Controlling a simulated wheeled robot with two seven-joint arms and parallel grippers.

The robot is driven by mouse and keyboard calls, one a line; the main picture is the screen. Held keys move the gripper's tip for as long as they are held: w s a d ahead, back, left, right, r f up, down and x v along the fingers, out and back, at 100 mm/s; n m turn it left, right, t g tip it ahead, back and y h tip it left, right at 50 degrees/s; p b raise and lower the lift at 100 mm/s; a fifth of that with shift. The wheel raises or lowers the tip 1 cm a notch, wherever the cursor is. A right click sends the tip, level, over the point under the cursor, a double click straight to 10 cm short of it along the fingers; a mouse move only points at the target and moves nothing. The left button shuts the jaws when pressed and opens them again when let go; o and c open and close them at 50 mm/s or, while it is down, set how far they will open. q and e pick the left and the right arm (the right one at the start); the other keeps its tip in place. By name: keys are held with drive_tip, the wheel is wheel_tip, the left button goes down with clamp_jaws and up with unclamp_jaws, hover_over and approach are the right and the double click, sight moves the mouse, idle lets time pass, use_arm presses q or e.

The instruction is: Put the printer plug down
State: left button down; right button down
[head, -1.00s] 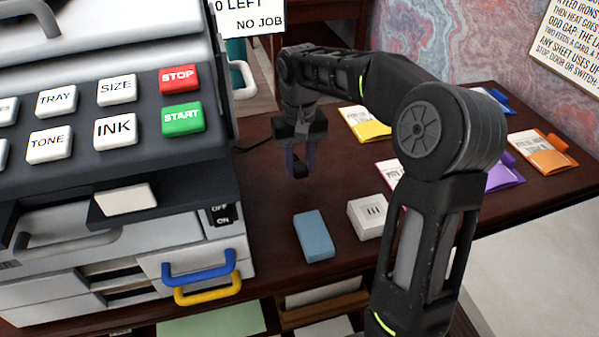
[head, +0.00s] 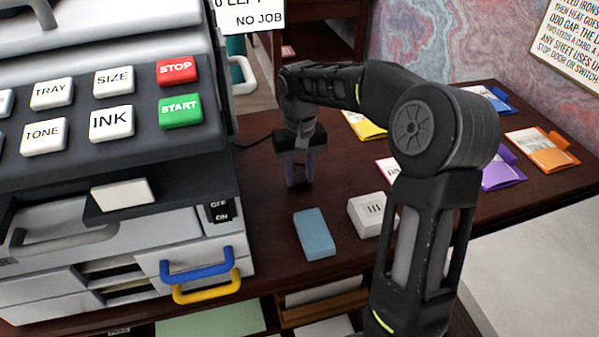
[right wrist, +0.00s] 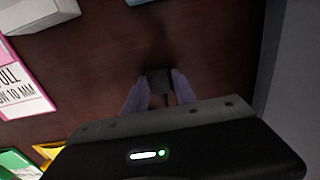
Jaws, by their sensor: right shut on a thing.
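The printer plug (right wrist: 159,82) is a small dark block between the fingertips of my right gripper (right wrist: 157,90) in the right wrist view. My right gripper (head: 299,182) is shut on it and points down, low over the dark desk, just right of the printer (head: 120,150). In the head view the plug is hard to make out between the fingers. I cannot tell whether it touches the desk. A dark cord (head: 254,142) runs from the printer's side toward the gripper. My left gripper is not in view.
A blue block (head: 314,234) and a white socket block (head: 366,214) lie in front of the gripper. Several coloured folders, such as an orange one (head: 542,152), lie to the right. Bare desk surrounds the gripper. The printer's side is close on the left.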

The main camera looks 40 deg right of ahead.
sight(299, 177)
drive_tip(key=c, duration=1)
unclamp_jaws()
drive_tip(key=shift+r, duration=0.15)
drive_tip(key=shift+r, duration=0.25)
wheel_tip(299, 177, up, 12)
drive_tip(key=p, duration=0.4)
drive_tip(key=shift+r, duration=0.25)
